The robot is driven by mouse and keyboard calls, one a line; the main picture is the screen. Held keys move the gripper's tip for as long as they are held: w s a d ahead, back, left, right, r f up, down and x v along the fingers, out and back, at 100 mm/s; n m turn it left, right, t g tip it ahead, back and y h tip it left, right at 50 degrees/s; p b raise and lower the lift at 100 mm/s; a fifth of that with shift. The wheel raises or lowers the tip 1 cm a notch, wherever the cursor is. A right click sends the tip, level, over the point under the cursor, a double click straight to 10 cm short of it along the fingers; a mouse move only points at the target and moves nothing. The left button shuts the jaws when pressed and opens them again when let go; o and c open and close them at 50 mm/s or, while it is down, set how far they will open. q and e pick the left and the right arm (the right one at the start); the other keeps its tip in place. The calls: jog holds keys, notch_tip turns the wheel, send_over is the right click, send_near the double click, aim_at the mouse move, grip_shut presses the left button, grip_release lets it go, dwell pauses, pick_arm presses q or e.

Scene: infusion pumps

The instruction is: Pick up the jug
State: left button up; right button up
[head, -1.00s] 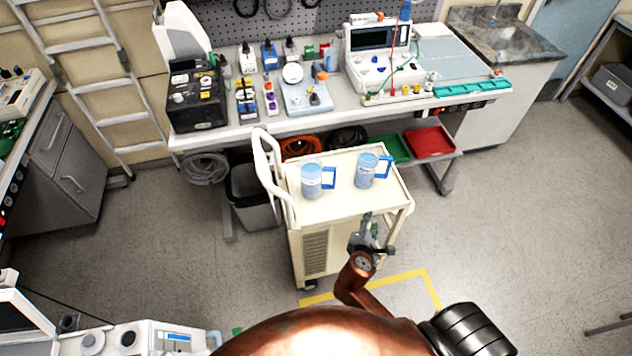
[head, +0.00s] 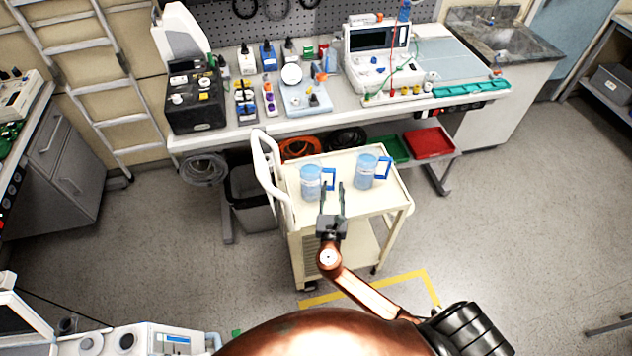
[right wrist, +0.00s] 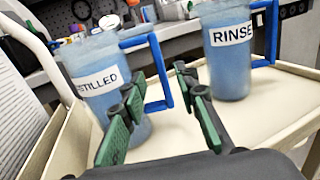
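Two translucent blue jugs with blue handles stand upright on the top of a cream cart (head: 365,207). The left jug (head: 310,181) is labelled as distilled in the right wrist view (right wrist: 97,82), its first letters cut off or hidden. The right jug (head: 364,170) reads "RINSE" in the right wrist view (right wrist: 228,58). My right gripper (head: 332,192) is open and empty at the cart's front edge, its fingers pointing toward the cart top. In the right wrist view its fingers (right wrist: 160,92) overlap the distilled jug's lower right and handle; contact cannot be told. My left gripper is not in view.
The cart has a raised white handle (head: 268,170) on its left. Behind it is a workbench (head: 235,135) crowded with instruments and bottles. A red tray (head: 430,142) and a green tray (head: 392,150) sit below. The floor to the right is clear.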

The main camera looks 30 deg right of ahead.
aim_at(334, 181)
jog(key=x, duration=0.5)
jog(key=shift+s, duration=0.2)
grip_shut()
dwell(0.6)
jog(key=shift+r, duration=0.1)
